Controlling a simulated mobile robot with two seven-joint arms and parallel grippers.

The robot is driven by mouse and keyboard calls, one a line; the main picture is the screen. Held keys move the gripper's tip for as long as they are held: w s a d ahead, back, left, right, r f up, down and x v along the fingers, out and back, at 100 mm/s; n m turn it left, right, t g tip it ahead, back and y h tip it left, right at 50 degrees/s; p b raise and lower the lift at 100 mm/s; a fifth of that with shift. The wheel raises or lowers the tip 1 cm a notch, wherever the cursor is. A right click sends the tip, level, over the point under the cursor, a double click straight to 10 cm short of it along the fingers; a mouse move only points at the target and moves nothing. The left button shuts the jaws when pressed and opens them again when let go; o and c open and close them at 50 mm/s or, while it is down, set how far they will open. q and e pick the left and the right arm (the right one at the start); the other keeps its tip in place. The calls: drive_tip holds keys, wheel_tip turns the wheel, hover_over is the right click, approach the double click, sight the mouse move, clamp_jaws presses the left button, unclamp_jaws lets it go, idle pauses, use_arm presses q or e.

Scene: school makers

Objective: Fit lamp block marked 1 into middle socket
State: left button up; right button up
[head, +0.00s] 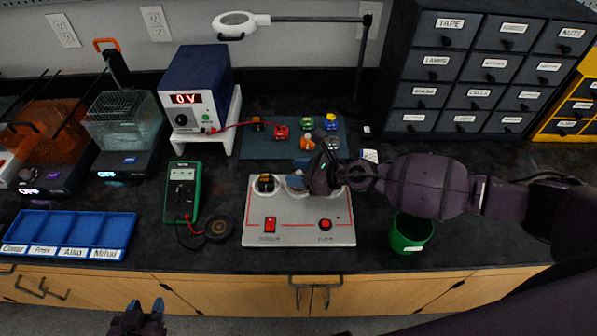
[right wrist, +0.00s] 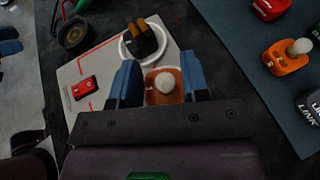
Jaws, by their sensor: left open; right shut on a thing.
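My right gripper (head: 308,174) is shut on an orange lamp block (right wrist: 157,92) with a white bulb, over the middle of the white circuit board (head: 300,233). The block sits between blue fingertips in the right wrist view; any number on it is too small to read surely. The middle socket (head: 295,183) is mostly hidden by the gripper, so I cannot tell whether the block is seated. The left socket (right wrist: 126,49) holds a black block with orange cylinders (right wrist: 145,37). My left gripper (head: 138,312) is open and empty, in front of the counter.
A blue-grey mat (head: 260,147) behind the board holds several blocks, including another orange lamp block (head: 307,142). A green multimeter (head: 183,190) and black round thing (head: 219,229) lie left. A green bin (head: 410,233) stands right. A blue tray (head: 70,232) lies far left.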

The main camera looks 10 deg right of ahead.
drive_tip(key=shift+f+b, duration=0.4)
drive_tip(key=shift+f, duration=0.25)
idle(0.6)
drive_tip(key=o, duration=0.6)
drive_tip(key=shift+v, duration=5.55)
drive_tip(key=shift+s+a, duration=0.1)
drive_tip(key=shift+s, duration=0.05)
